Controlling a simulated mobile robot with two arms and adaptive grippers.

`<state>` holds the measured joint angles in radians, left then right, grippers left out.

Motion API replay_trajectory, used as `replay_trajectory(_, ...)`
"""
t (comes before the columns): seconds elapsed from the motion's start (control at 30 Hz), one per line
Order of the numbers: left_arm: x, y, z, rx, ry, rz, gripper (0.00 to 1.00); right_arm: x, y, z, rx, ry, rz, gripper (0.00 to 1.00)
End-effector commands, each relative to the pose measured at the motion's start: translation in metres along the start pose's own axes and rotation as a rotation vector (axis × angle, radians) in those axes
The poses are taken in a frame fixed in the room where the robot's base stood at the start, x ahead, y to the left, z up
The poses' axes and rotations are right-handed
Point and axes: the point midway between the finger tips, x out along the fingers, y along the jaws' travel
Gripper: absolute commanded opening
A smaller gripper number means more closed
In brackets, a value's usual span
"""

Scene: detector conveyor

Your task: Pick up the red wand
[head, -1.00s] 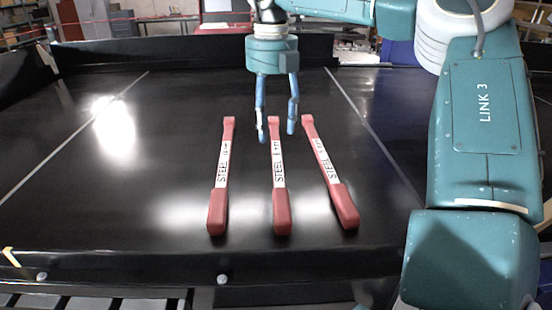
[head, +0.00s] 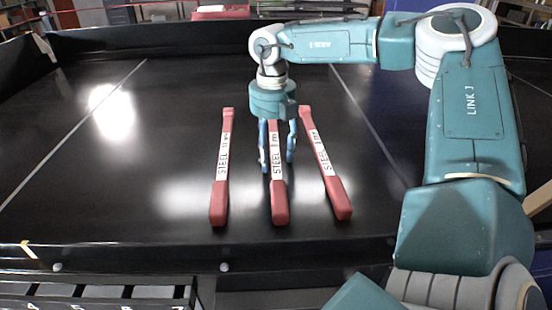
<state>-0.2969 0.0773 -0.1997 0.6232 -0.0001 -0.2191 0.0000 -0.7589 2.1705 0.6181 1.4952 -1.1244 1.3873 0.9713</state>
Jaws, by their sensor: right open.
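Three red wands with white "STEEL" labels lie side by side on the black conveyor in the head view: a left wand (head: 219,200), a middle wand (head: 279,200) and a right wand (head: 338,197). My right gripper (head: 277,165) points down over the middle wand. Its two blue fingers are apart, one on each side of the wand's labelled shaft. Whether the fingers touch the wand cannot be told. The gripper body hides the far end of the middle wand. My left gripper is not in view.
The black conveyor surface (head: 100,200) is clear to the left of the wands. A raised black wall (head: 160,40) runs along the back. Numbered slots (head: 90,292) stand at the lower left, below the front edge. Thin pale lines cross the belt on both sides.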

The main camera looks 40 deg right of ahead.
Motion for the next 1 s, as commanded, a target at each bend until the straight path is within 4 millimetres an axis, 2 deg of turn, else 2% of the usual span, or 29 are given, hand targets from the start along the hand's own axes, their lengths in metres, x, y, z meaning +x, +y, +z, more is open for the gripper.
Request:
replay_trajectory(0.07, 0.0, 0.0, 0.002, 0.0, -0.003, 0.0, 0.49, 0.0, 0.0, 0.0, 0.0, 0.0, 0.0, 0.49)
replay_trajectory(0.3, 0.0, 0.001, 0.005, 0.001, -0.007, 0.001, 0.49, 0.0, 0.0, 0.0, 0.0, 0.0, 0.0, 0.01)
replay_trajectory(0.57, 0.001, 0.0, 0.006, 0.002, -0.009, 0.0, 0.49, -0.002, 0.0, 0.001, 0.0, -0.001, 0.001, 0.0)
replay_trajectory(0.67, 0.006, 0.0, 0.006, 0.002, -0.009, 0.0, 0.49, -0.009, 0.001, 0.002, 0.001, -0.004, 0.002, 0.0)
replay_trajectory(1.0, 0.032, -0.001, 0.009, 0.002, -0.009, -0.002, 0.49, -0.073, 0.001, 0.001, 0.003, -0.006, 0.001, 0.0)
